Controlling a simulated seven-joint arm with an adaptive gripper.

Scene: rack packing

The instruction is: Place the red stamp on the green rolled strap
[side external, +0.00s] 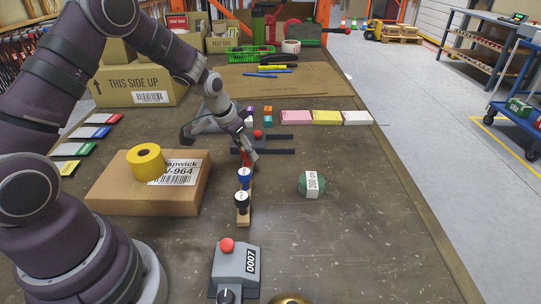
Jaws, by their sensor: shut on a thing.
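The green rolled strap (302,185) with a white "200 cm" label lies on the table, right of the stamp rack. A wooden rack (243,219) holds a blue stamp (244,174) and a black stamp (241,202) in a row. My gripper (250,152) is at the far end of this rack, pointing down. Whether the stamp's lower end is clear of the rack cannot be told. The strap is to the right of and nearer than my gripper.
A cardboard box (110,203) with a yellow tape roll (146,162) stands left. A grey button box (235,270) stands in front. The table around the strap is clear.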

